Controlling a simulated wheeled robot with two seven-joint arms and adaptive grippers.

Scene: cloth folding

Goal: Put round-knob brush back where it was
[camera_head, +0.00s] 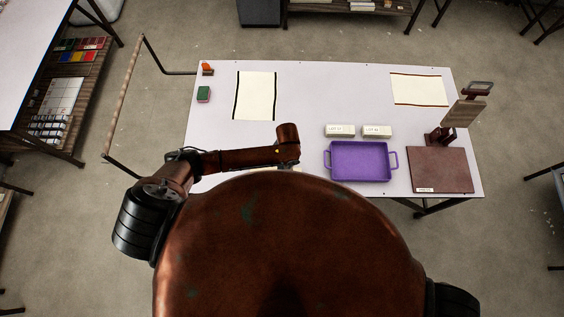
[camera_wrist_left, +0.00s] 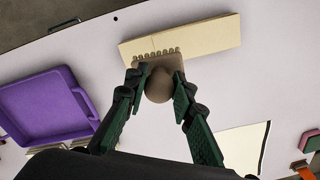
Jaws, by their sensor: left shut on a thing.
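The round-knob brush (camera_wrist_left: 160,84) is beige, with a ball-shaped knob and a row of stubby bristles or teeth along its far edge. My left gripper (camera_wrist_left: 159,88) is shut on it, one dark green finger on each side of the knob. The brush's toothed edge is beside or over the near edge of a flat cream strip (camera_wrist_left: 205,36); I cannot tell if it touches the table. In the head view my left arm reaches over the table's near edge, and its gripper and the brush are hidden. My right gripper is not in view.
On the white table (camera_head: 310,90) are a purple tray (camera_head: 361,178), two labelled boxes (camera_head: 340,130), a brown board (camera_head: 440,170) with a stand, a black-edged cloth (camera_head: 255,95), a brown-edged cloth (camera_head: 420,89), a green block (camera_head: 203,94) and an orange item (camera_head: 207,69). The table's middle is clear.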

